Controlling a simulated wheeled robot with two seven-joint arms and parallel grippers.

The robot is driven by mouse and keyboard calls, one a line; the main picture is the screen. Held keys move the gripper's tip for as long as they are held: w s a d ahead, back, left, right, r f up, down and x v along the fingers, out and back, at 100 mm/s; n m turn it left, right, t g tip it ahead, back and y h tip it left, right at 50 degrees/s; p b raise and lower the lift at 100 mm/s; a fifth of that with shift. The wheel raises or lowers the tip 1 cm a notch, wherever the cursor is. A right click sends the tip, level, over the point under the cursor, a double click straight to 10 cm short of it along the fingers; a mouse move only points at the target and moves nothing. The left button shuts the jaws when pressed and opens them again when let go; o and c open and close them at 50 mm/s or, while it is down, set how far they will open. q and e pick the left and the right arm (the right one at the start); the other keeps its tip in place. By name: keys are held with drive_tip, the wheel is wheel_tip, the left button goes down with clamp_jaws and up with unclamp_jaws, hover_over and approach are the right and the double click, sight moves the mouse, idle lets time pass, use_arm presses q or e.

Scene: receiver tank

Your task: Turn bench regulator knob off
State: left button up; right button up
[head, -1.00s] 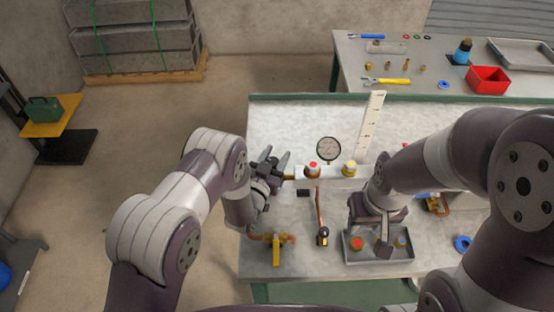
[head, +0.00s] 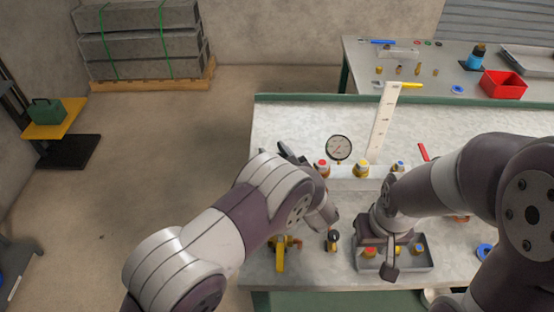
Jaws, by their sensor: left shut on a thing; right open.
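A white block (head: 345,184) on the bench carries red-topped (head: 323,167), yellow-topped (head: 361,168) and blue-topped (head: 398,166) fittings. A round gauge (head: 339,148) stands behind it. A black knob (head: 332,240) on a brass fitting sits nearer the front edge. I cannot tell which part is the regulator knob. My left gripper (head: 292,153) is at the block's left end, beside the red-topped fitting, mostly hidden behind my own arm. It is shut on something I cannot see. My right gripper (head: 377,256) is open above a grey tray (head: 420,266).
The tray holds small red-, yellow- and blue-topped parts. A yellow-handled valve (head: 280,258) is at the bench's front left. A white scale (head: 383,122) stands upright behind the block. A red lever (head: 423,152) is to the right. The bench's back left is clear.

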use_arm(q)
drive_tip(key=n+g+y+b, duration=0.2)
drive_tip(key=y, duration=0.1)
drive_tip(key=shift+a+n, duration=0.15)
drive_tip(key=shift+n, duration=0.15)
drive_tip(key=shift+s+a+n+g+y+b, duration=0.1)
drive_tip(key=shift+n+g+y+b, duration=0.25)
drive_tip(key=shift+g+y, duration=0.3)
use_arm(e)
wheel_tip(320, 180, down, 3)
drive_tip(key=shift+f, duration=0.15)
use_arm(q)
drive_tip(key=shift+r, duration=0.15)
drive_tip(key=o, duration=0.8)
drive_tip(key=shift+o, duration=0.8)
use_arm(e)
drive_tip(key=shift+w, duration=0.1)
